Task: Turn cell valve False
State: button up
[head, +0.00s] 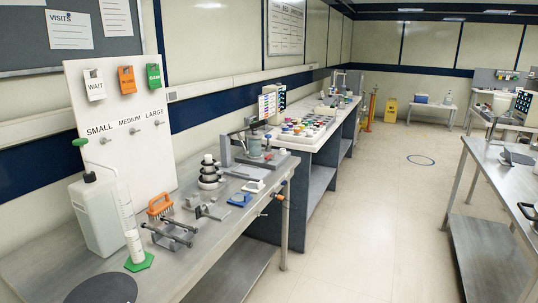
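No part is clearly marked as the cell valve in the head view. A grey press-like apparatus (256,150) with a greenish cylinder stands at the far end of the left bench; any valve on it is too small to make out. A small orange-ended fitting (283,186) sticks out at the bench's front edge below it; I cannot tell whether it is a valve. My gripper is not in view.
Another metal bench (500,165) stands right. The floor between (370,220) is clear.

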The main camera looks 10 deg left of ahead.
aim_at(273, 153)
jog(key=u, duration=0.35)
jog(key=i, duration=0.9)
jog(key=u, duration=0.45)
